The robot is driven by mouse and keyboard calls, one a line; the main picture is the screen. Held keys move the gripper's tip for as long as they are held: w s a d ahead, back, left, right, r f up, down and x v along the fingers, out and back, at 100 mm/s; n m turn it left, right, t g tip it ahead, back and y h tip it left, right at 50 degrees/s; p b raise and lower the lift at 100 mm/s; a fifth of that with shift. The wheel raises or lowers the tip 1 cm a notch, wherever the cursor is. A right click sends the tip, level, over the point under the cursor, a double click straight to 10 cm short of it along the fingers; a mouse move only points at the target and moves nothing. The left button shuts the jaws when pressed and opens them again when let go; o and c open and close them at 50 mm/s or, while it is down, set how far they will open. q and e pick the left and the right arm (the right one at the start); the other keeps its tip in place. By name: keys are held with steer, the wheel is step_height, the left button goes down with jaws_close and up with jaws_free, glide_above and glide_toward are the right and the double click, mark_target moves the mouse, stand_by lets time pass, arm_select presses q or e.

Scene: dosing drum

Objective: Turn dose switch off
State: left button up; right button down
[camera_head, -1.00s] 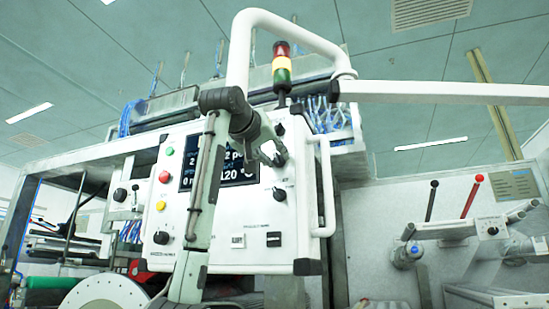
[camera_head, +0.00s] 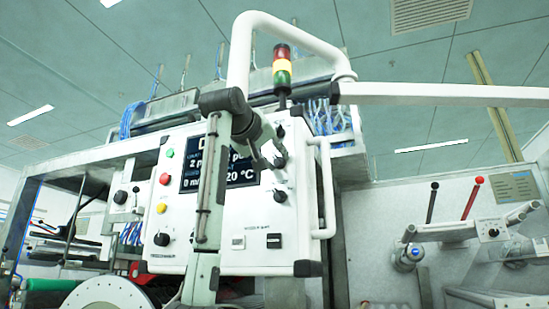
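The white control panel (camera_head: 250,215) fills the middle of the view, with a dark display (camera_head: 240,170) partly hidden behind my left arm. Black rotary knobs line its right side: an upper knob (camera_head: 280,131), a middle knob (camera_head: 281,161) and a lower knob (camera_head: 279,195). Another black knob (camera_head: 161,239) is at the lower left. The labels are too small to read, so I cannot tell which is the dose switch. My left gripper (camera_head: 267,160) looks open and empty, close to the middle knob; I cannot tell if they touch. My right gripper is not in view.
A white handle (camera_head: 326,190) runs along the panel's right edge. A thick white support tube (camera_head: 300,32) arches above, below it a signal light (camera_head: 282,66). Green, red and yellow buttons (camera_head: 164,179) sit at the panel's left. Red and black levers (camera_head: 472,197) stand further right.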

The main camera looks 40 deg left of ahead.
arm_select(q)
steer(key=o, duration=0.4)
steer(key=shift+c, duration=0.2)
steer(key=v, duration=1.2)
steer(key=shift+r, duration=0.1)
